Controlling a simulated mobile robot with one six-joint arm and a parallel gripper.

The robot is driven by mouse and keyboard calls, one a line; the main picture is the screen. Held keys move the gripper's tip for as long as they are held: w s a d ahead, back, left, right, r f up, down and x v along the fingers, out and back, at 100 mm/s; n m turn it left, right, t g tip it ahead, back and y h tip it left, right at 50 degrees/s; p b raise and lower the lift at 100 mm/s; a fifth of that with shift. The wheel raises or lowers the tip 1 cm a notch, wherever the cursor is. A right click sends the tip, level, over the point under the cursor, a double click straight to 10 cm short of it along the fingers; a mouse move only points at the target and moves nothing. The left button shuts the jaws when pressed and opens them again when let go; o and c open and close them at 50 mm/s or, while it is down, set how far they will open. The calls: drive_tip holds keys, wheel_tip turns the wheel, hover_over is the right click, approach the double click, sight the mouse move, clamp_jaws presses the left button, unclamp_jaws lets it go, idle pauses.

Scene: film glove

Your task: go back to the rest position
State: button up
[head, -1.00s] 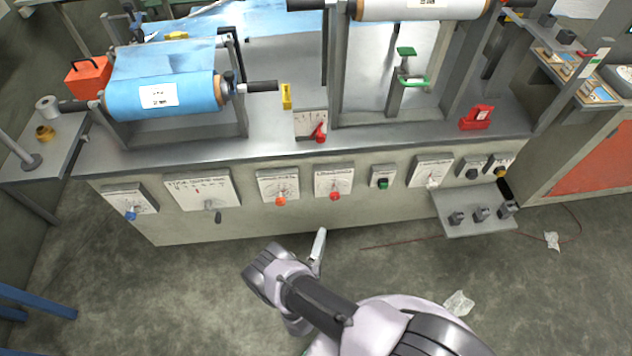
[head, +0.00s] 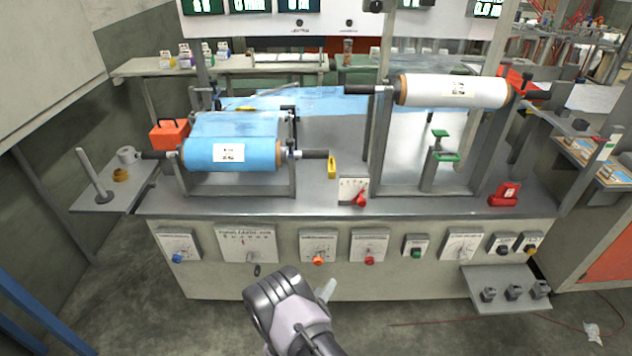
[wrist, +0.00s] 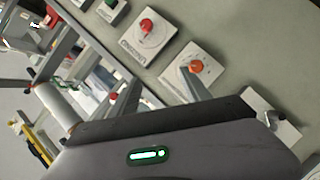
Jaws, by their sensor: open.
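My gripper (head: 326,290) is in front of the machine's control panel (head: 400,285), low in the head view. Its pale finger shows just right of my grey wrist; most of the gripper is hidden. In the wrist view the fingers of my gripper (wrist: 165,85) stand apart, with nothing visible between them. The orange knob (head: 318,260) and red knob (head: 370,260) are on the panel above and behind the gripper; the orange knob also shows in the wrist view (wrist: 196,66). I see no contact with the panel.
A blue film roll (head: 205,155) and a white film roll (head: 460,91) are mounted on the machine. A small shelf (head: 510,305) juts out from the panel at right. Blue bars (head: 45,320) stand at lower left. Bare floor (head: 150,320) lies in front.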

drive_tip(key=w+a+r+m+g+y, duration=0.1)
drive_tip(key=w+r+m+y, duration=0.2)
drive_tip(key=r, duration=0.8)
drive_tip(key=w+a+r+m+g+y, duration=0.1)
drive_tip(key=w+a+r+m+y, duration=0.15)
drive_tip(key=w+r, duration=0.65)
drive_tip(key=s+d+r+m+g+y, duration=0.1)
drive_tip(key=s+r, duration=0.4)
drive_tip(key=r, duration=0.4)
drive_tip(key=s+d+r+m+y, duration=0.1)
drive_tip(key=s+d+r+y, duration=0.1)
drive_tip(key=s+r, duration=0.5)
drive_tip(key=s+d+r+g, duration=0.2)
drive_tip(key=s+d+r, duration=0.2)
drive_tip(key=s+r, duration=0.6)
drive_tip(key=s+d+m+g, duration=0.1)
drive_tip(key=s+d, duration=0.1)
drive_tip(key=s, duration=0.8)
drive_tip(key=s+d+f+m+g, duration=0.1)
drive_tip(key=s+d+m, duration=0.1)
drive_tip(key=s, duration=0.8)
drive_tip(key=shift+d+f+g, duration=0.2)
drive_tip(key=shift+d+g, duration=0.05)
drive_tip(key=shift+g, duration=0.05)
